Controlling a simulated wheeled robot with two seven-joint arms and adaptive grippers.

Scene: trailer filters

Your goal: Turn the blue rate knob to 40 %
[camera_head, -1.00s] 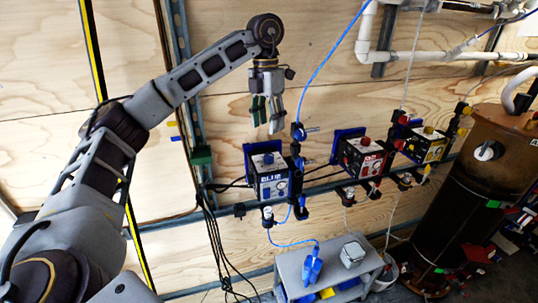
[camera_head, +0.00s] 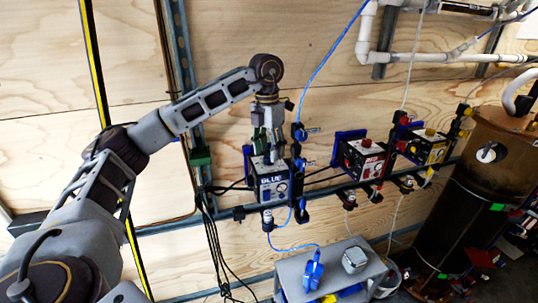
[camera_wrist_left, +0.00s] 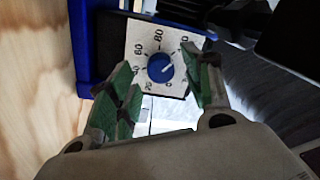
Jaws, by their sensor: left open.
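The blue unit (camera_head: 274,187), a dark box with a white "BLUE" label, is mounted on the wall rail left of centre in the head view. In the left wrist view its blue rate knob (camera_wrist_left: 160,67) sits on a white dial plate (camera_wrist_left: 145,32) marked in steps of 20. The knob's pale pointer mark is too small to read surely. My left gripper (camera_head: 266,148) points down just above the box top and hides the knob in the head view. In the wrist view the green-padded fingers of the left gripper (camera_wrist_left: 163,88) are open, one on each side of the knob, apparently without touching it.
The red unit (camera_head: 362,160) and the yellow unit (camera_head: 427,148) stand to the right on the same rail. Black cables (camera_head: 212,240) hang at left. A grey cart (camera_head: 330,275) stands below, and a brown tank (camera_head: 478,180) at right.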

